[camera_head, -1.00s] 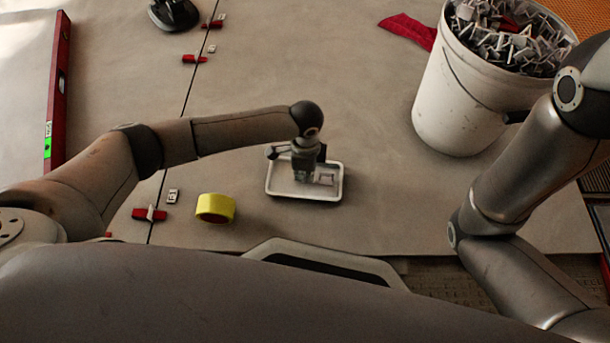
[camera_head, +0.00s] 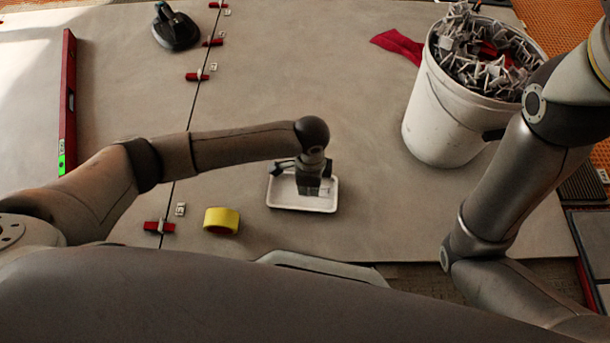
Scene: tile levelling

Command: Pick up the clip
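A white tray (camera_head: 290,207) lies on the large grey tiles near the middle of the head view. My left gripper (camera_head: 309,192) points down over the tray's right half, its tips at or just above the tray floor. Its fingers are small and dark here, so I cannot tell whether they are open or hold anything. A clip in the tray is not clear behind the gripper. Small pale clips lie beside the tile seam, one at the lower left (camera_head: 180,209) and one farther up (camera_head: 213,67). My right gripper is out of view.
Yellow tape (camera_head: 221,220) stands left of the tray. Red wedges (camera_head: 159,227) sit along the seam. A white bucket (camera_head: 440,125) full of clips stands at the right, a red cloth (camera_head: 399,46) behind it. A red level (camera_head: 68,105) lies far left, a dark suction tool (camera_head: 175,30) at the back.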

